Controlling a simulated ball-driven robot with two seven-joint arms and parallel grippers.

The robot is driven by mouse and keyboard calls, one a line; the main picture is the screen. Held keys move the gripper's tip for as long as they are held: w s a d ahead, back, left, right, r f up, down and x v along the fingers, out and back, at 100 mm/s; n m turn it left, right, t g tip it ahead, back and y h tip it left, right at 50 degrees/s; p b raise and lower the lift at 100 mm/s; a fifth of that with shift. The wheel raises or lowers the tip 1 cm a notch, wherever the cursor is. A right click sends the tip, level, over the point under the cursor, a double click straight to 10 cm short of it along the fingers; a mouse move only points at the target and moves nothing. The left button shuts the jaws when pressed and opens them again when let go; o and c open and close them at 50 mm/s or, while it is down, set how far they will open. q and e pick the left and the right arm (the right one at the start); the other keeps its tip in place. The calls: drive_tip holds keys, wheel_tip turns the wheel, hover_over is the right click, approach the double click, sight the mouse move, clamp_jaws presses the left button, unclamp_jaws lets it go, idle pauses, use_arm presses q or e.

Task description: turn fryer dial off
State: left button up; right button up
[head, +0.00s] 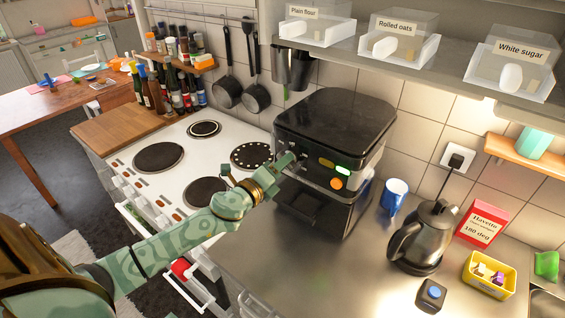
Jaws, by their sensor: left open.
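The fryer appears to be the large black appliance (335,118) in the middle of the head view, on the steel worktop beside the white hob. My left gripper (291,161) is open at the left end of this panel. Its fingertips are at or very near a small part there, which may be the dial. The gripper partly covers it, so I cannot tell the dial's setting or whether the fingers touch it. My right gripper is not in view.
The white hob (180,150) lies left of the appliance, under my left arm. A blue mug (393,196), a dark kettle (423,238), a red box (482,223) and a yellow tub (489,287) stand to the right. A shelf with clear bins hangs above.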

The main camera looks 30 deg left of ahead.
use_arm(q)
drive_tip(key=shift+w, duration=0.45)
drive_tip(key=c, duration=0.7)
